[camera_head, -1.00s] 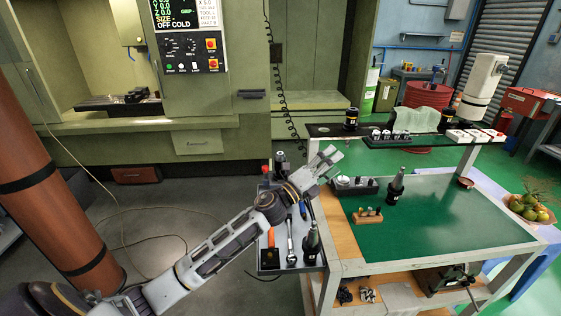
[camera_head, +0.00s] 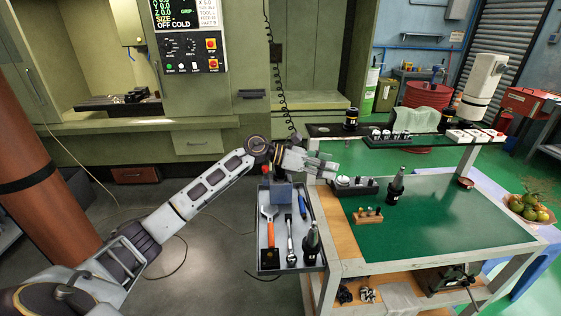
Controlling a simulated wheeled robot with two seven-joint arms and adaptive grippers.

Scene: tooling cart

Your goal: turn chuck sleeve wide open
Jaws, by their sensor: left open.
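A black tool holder (camera_head: 395,187) with a tapered grey top stands upright on the green bench top (camera_head: 450,220). A second dark holder (camera_head: 311,240) stands in the grey side tray (camera_head: 290,262). Which of them carries the chuck sleeve is too small to tell. My left gripper (camera_head: 331,170) is open and empty, its fingers pointing right over the bench's left edge. It is left of the upright holder and apart from it, close to a dark rack (camera_head: 355,186) with round light parts. My right gripper is not in view.
The side tray also holds an orange-handled tool (camera_head: 270,228), a wrench (camera_head: 291,242) and a blue-grey box (camera_head: 282,193). A small wooden block with pegs (camera_head: 368,215) sits on the bench. A raised shelf (camera_head: 430,142) runs behind.

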